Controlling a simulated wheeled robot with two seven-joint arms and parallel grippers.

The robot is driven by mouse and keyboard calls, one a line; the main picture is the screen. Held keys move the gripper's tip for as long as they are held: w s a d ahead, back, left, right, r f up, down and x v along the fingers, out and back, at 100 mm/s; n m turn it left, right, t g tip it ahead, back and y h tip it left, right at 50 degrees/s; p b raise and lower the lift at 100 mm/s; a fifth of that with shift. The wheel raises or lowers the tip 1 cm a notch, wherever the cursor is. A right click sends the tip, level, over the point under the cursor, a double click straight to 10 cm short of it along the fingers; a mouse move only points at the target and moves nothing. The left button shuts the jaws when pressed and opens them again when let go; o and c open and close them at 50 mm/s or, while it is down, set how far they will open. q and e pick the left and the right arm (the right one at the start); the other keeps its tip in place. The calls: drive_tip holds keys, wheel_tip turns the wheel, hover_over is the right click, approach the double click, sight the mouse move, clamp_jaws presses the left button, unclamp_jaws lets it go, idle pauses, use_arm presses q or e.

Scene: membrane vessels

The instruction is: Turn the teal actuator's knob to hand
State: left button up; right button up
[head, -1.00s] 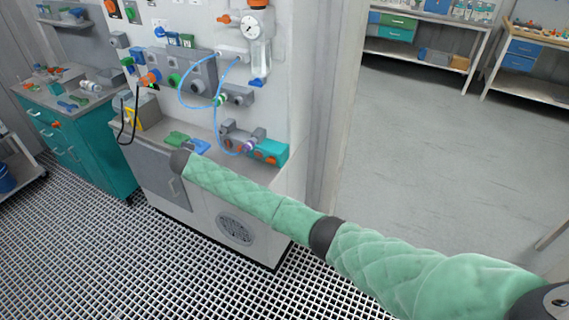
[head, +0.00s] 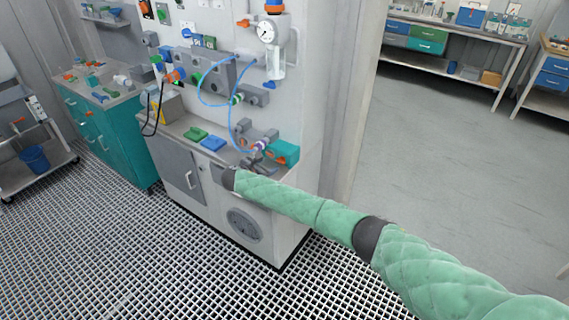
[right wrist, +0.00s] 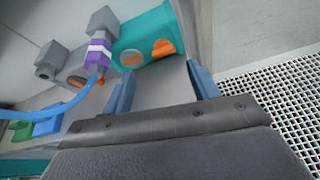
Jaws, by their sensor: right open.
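The teal actuator (head: 288,151) is a teal block at the right end of the grey fittings, low on the white cabinet's panel. In the right wrist view the teal actuator (right wrist: 147,25) shows a round orange knob (right wrist: 163,47) on its face and a second orange part beside it. My right gripper (right wrist: 162,88) is open and empty, its two blue-grey fingers pointing toward the actuator with a gap between them and it. In the head view my wrist partly hides the gripper, just left of and below the actuator. My left gripper is not in view.
A purple-and-white banded fitting (right wrist: 98,50) with a blue hose (right wrist: 45,112) sits left of the actuator. Green (head: 195,133) and blue (head: 213,142) blocks lie on the cabinet ledge. A gauge (head: 266,32) hangs above. Open floor lies right of the cabinet.

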sight(281, 160)
drive_tip(key=shift+f+n, duration=0.15)
drive_tip(key=shift+n, duration=0.55)
drive_tip(key=shift+w+d, duration=0.2)
drive_tip(key=shift+d, duration=0.05)
drive_tip(key=p+x, duration=0.2)
drive_tip(key=x, duration=0.3)
drive_tip(key=shift+w, duration=0.1)
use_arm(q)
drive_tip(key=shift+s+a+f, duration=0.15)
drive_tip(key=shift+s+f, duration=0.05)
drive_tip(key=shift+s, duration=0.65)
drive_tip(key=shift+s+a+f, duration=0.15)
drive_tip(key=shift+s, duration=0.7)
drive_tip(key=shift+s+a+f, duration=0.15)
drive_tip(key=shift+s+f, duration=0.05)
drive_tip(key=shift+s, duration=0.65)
use_arm(e)
drive_tip(key=shift+x, duration=1)
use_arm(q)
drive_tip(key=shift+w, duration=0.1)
use_arm(e)
drive_tip(key=c, duration=1)
